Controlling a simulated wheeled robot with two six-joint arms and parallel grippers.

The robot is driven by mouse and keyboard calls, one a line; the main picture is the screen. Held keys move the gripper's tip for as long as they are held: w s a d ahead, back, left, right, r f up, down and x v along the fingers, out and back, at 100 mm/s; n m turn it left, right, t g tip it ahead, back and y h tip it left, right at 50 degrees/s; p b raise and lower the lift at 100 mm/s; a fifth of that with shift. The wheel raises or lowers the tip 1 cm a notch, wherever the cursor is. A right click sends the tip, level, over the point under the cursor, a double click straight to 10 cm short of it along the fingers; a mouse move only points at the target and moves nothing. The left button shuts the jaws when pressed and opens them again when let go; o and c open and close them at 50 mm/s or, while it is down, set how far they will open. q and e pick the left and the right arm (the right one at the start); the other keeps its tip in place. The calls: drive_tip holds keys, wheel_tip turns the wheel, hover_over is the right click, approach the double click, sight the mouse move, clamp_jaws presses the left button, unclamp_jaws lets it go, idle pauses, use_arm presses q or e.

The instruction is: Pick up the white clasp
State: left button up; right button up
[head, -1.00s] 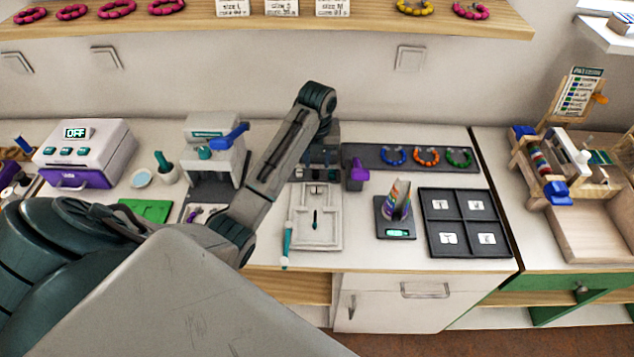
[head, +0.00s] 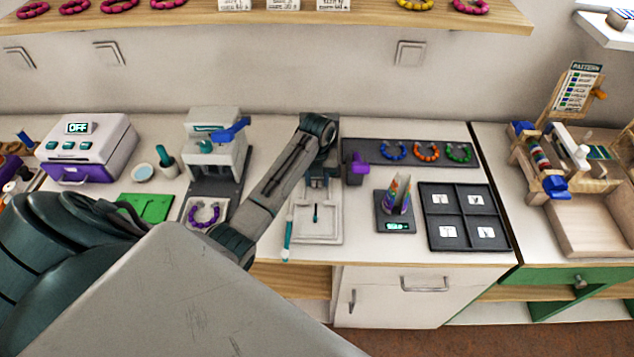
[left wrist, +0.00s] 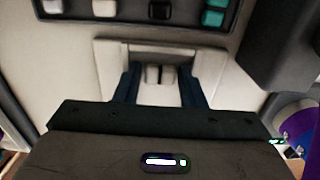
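In the left wrist view, a grey rack (left wrist: 250,8) at the top edge holds a row of small coloured pieces. A white piece (left wrist: 52,6) is at the left end, a cream one (left wrist: 104,8) beside it, then a black one (left wrist: 160,10) and a teal one (left wrist: 213,15). I cannot tell which pale piece is the white clasp; the frame cuts them off. My left gripper (left wrist: 160,70) is open and empty, its dark fingers over a pale tray, apart from the pieces. In the head view my forearm largely hides this gripper and the rack. My right gripper is not in view.
The pale tray (head: 330,232) lies at the counter's front, with a teal tool (head: 288,238) at its left. A purple-topped stand (head: 356,166), a small scale (head: 393,212) and a dark sectioned tray (head: 464,216) are to the right. A purple beaded bracelet (head: 197,222) is left.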

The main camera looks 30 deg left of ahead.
use_arm(q)
drive_tip(key=c, duration=0.6)
drive_tip(key=shift+r, duration=0.15)
